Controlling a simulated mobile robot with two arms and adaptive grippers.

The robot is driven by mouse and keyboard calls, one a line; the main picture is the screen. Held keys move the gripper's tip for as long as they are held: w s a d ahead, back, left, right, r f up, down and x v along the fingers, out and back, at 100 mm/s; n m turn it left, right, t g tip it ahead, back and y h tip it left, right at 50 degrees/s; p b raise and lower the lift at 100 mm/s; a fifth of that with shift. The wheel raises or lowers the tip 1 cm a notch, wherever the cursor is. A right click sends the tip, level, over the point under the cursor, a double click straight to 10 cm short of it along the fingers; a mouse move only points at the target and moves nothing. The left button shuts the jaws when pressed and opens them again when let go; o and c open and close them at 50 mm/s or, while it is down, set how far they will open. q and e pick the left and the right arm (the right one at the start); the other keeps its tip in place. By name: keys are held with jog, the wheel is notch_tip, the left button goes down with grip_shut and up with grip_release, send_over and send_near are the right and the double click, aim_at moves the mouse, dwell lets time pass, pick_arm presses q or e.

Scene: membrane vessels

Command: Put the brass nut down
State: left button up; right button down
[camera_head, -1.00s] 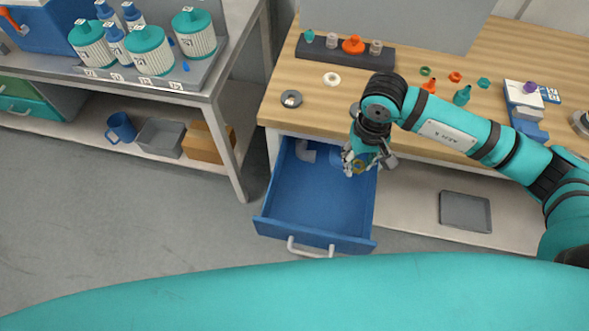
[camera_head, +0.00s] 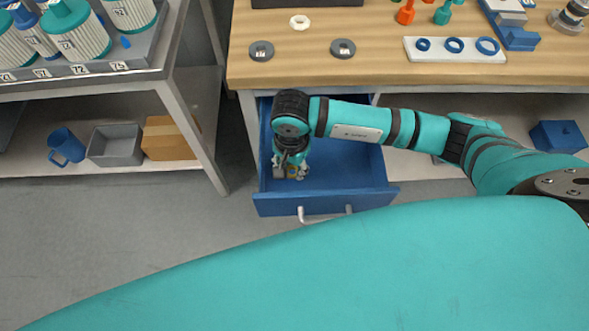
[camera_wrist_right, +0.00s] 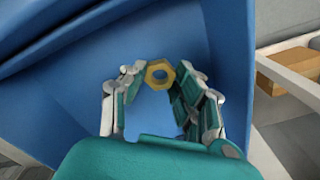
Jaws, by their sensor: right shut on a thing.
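The brass nut (camera_wrist_right: 160,73) is a yellow hexagonal ring held between the fingertips of my right gripper (camera_wrist_right: 162,80) in the right wrist view. Blue drawer surfaces lie behind the nut in the wrist view. I cannot tell whether the nut touches the drawer floor. My left gripper is not in view.
The drawer's front wall (camera_head: 325,202) has a pale handle. Above it, the wooden table (camera_head: 380,66) carries grey discs (camera_head: 262,51), a white ring (camera_head: 299,21) and a white board with blue rings (camera_head: 455,49). A shelf unit (camera_head: 188,110) stands left of the drawer.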

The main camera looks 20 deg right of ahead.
aim_at(292, 176)
jog(key=shift+f, duration=0.35)
notch_tip(292, 176, down, 3)
jog(key=shift+f, duration=0.1)
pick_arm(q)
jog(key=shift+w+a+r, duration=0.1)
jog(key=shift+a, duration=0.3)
pick_arm(e)
jog(key=shift+f, duration=0.1)
jog(key=shift+f, duration=0.15)
jog(key=c, duration=1)
grip_release()
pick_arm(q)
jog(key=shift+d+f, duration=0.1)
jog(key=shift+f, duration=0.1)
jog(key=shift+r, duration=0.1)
